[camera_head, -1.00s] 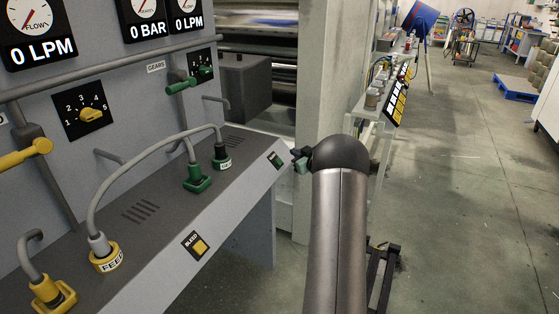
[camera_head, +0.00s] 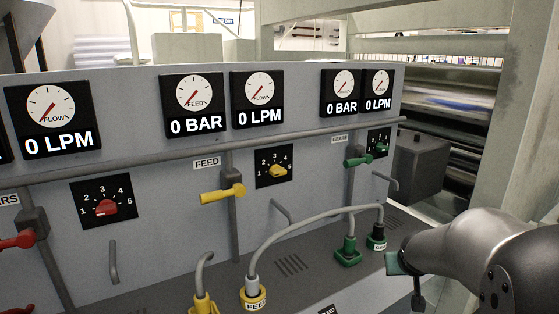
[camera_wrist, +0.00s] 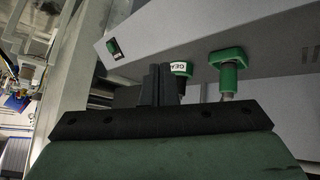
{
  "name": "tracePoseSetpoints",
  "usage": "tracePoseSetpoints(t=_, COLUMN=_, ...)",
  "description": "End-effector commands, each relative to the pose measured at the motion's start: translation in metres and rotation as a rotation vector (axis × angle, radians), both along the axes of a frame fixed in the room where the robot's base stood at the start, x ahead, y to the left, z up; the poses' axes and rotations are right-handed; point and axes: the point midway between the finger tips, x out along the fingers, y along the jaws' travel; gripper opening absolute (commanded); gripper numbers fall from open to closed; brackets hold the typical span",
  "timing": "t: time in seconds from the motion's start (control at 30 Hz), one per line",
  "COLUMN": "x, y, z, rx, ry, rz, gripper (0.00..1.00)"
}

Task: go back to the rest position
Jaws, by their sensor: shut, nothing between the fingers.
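My gripper (camera_wrist: 160,84) shows in the wrist view with its two dark fingers close together and nothing between them. Beyond it in that view are the green GEARS plug (camera_wrist: 181,68) and another green plug (camera_wrist: 228,70) on the panel's shelf; I cannot tell how far off they are. In the head view my arm comes in from the lower right, its end beside the right end of the shelf. The green plugs there (camera_head: 347,252) and (camera_head: 377,237) are seated, joined to hoses. The fingers are not clear in the head view.
The grey control panel (camera_head: 140,155) fills the left and middle, with gauges reading 0, a yellow lever (camera_head: 222,194), a green lever (camera_head: 357,161) and coloured dials. A curved grey hose (camera_head: 300,226) arches over the shelf. A pale post (camera_head: 505,120) stands behind my arm.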

Motion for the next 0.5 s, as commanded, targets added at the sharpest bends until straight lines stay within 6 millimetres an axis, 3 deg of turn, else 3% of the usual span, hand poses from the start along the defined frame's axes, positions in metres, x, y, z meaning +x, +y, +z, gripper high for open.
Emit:
tracePoseSetpoints(t=0.03, x=-0.029, y=0.029, z=0.008, rx=0.025, ry=0.066, rz=0.011, gripper=0.00)
tracePoseSetpoints(t=0.2, x=-0.132, y=0.105, z=0.003, rx=0.121, ry=0.324, rz=0.053, gripper=0.00)
tracePoseSetpoints(t=0.3, x=-0.189, y=0.138, z=-0.001, rx=0.170, ry=0.456, rz=0.092, gripper=0.00)
tracePoseSetpoints(t=0.4, x=-0.233, y=0.160, z=-0.003, rx=0.207, ry=0.559, rz=0.127, gripper=0.00)
tracePoseSetpoints(t=0.5, x=-0.262, y=0.172, z=-0.005, rx=0.231, ry=0.628, rz=0.152, gripper=0.00)
